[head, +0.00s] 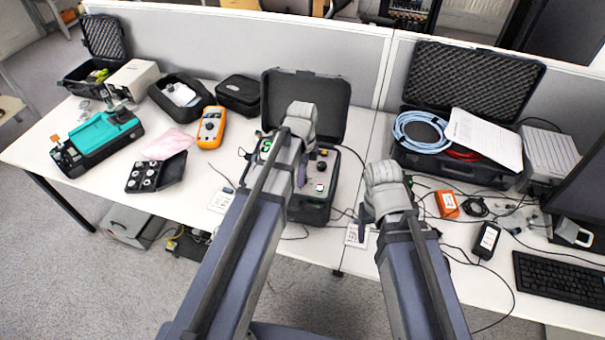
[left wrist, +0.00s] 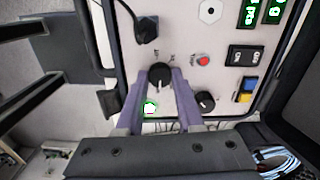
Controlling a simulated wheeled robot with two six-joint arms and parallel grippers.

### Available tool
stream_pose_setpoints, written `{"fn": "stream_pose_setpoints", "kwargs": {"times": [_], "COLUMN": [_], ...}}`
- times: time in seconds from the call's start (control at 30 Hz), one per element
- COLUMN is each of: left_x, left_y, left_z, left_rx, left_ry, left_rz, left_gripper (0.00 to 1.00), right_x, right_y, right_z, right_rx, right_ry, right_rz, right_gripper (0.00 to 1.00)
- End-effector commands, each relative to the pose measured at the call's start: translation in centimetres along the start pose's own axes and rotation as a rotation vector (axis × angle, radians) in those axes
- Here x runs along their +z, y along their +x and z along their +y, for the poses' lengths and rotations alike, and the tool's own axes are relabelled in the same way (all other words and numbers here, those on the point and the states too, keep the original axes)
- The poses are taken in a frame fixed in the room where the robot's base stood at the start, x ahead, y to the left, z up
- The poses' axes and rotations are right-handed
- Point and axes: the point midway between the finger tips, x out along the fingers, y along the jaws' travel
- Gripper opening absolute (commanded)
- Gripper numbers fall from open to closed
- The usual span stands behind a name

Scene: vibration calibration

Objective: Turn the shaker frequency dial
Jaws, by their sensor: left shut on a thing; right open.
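The shaker controller (head: 312,212) is a black case with a grey panel and raised lid, in the middle of the table in the head view. In the left wrist view its panel (left wrist: 185,40) fills the centre. A black dial with a white pointer line (left wrist: 160,72) sits between the purple fingers of my left gripper (left wrist: 161,78), which is shut on it. In the head view my left gripper (head: 301,176) is over the panel, and my arm hides the dial. My right gripper (head: 366,214) is open, right of the case, its fingers mostly hidden.
Close to the held dial are a second black knob (left wrist: 205,101), a green-lit button (left wrist: 150,108), a red button (left wrist: 203,60) and a plugged cable (left wrist: 147,28). An orange multimeter (head: 211,127) stands left of the case. Loose cables and an orange box (head: 447,204) lie on the right.

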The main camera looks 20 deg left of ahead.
Motion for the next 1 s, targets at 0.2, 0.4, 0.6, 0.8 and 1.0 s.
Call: {"fn": "stream_pose_setpoints", "kwargs": {"times": [0.2,0.4,0.6,0.8,1.0], "left_x": [-0.01,-0.01,-0.01,-0.01,-0.01], "left_y": [0.01,0.01,0.01,0.01,0.01], "left_z": [0.02,0.03,0.03,0.03,0.03], "left_rx": [0.0,0.001,0.001,0.001,0.001], "left_ry": [0.113,0.17,0.192,0.195,0.194], "left_rz": [0.0,0.0,0.0,0.0,0.0], "left_gripper": [0.0,0.0,0.0,0.0,0.4], "right_x": [0.0,0.0,0.0,0.0,0.0], "right_y": [0.01,0.01,0.01,0.01,0.01], "right_z": [0.0,0.0,0.0,0.0,0.0], "right_rx": [0.0,0.0,0.0,0.0,0.0], "right_ry": [0.0,0.0,0.0,0.0,0.0], "right_rz": [0.0,0.0,0.0,0.0,0.0], "right_gripper": [0.67,0.67,0.67,0.67,0.67]}}
